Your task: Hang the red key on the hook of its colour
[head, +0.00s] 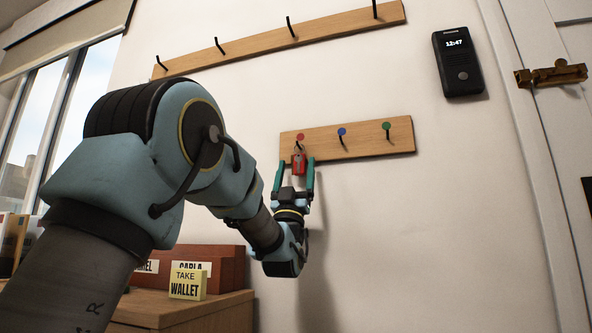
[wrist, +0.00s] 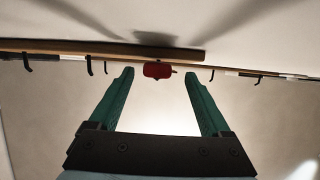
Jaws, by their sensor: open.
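The red key (head: 299,163) hangs at the hook under the red dot (head: 300,136) on the small wooden rail (head: 365,138). It also shows in the wrist view as a red key head (wrist: 157,70) in front of the rail. My gripper (head: 295,166) is open, with its teal fingers on either side of the key and a gap to each. In the wrist view my fingers (wrist: 160,75) stand wide apart, with the key beyond their tips. The hook's contact with the key is too small to make out.
Hooks under a blue dot (head: 342,132) and a green dot (head: 386,126) are bare. A longer rail (head: 265,46) with several hooks is above. A door intercom (head: 461,65) is at the upper right. A cabinet (head: 170,307) with a wallet note (head: 187,281) stands below.

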